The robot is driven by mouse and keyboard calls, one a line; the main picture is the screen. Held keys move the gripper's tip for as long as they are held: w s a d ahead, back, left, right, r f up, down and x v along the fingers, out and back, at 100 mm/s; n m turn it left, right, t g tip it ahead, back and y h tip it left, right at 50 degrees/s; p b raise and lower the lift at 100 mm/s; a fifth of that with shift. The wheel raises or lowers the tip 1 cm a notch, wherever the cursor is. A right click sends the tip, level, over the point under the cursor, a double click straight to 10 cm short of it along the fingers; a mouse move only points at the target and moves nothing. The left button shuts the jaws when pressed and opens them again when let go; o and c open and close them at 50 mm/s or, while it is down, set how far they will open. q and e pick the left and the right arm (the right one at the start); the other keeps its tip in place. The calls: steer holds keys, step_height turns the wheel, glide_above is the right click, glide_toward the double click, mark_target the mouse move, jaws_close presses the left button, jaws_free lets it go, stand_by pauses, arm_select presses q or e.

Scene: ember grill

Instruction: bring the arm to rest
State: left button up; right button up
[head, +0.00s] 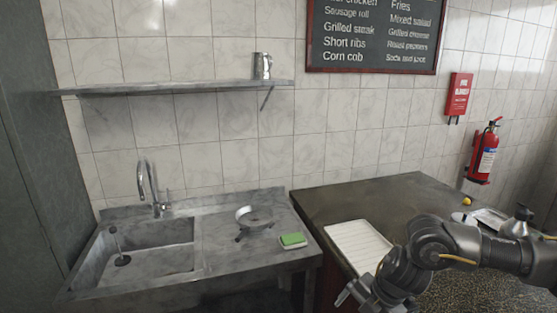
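One of my arms, dark grey with a yellow cable, comes in from the right edge, so it is my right arm. Its elbow is bent over the dark counter (395,197) and it reaches down toward the bottom of the head view. My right gripper (345,297) is partly in view at the bottom edge, in front of the counter. Its fingers are small and cut off, so I cannot tell whether they are open or shut. My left gripper is not in view.
A white ribbed tray (352,242) lies on the counter close to the arm. A steel sink (150,247) is on the left, with a metal pan (254,216) and a green sponge (292,239) on its drainboard. A fire extinguisher (484,155) hangs on the right wall.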

steer(key=s+a+m+t+y, duration=0.2)
steer(key=s+a+m+y, duration=0.15)
steer(key=a, duration=0.75)
steer(key=s+a+m+t+y, duration=0.2)
steer(key=s+a+t+y, duration=0.15)
steer(key=a, duration=0.65)
steer(key=s+d+f+m+t+h, duration=0.1)
steer(key=s+d+f+m+h, duration=0.25)
steer(key=d+m, duration=0.3)
steer(key=s+d+f+m+h, duration=0.2)
steer(key=d+f+m+h, duration=0.1)
steer(key=d+f+m, duration=0.4)
steer(key=s+d+f+m+g+h, duration=0.2)
steer(key=s+d+f+m, duration=0.1)
steer(key=s+d, duration=0.45)
steer(key=s+d+f+m+g+h, duration=0.2)
steer(key=s+d+g, duration=0.1)
steer(key=s+d, duration=0.4)
step_height(320, 180, down, 33)
steer(key=s+a+g+b, duration=0.1)
steer(key=s+a+b, duration=0.15)
steer(key=b, duration=0.35)
steer(key=s+d+f+b, duration=0.2)
steer(key=s+f, duration=0.6)
steer(key=f, duration=0.1)
steer(key=s+d+f+g+b, duration=0.1)
steer(key=s+f+b, duration=0.1)
steer(key=s+f, duration=0.6)
steer(key=shift+d+f, duration=0.4)
steer(key=shift+f, duration=0.5)
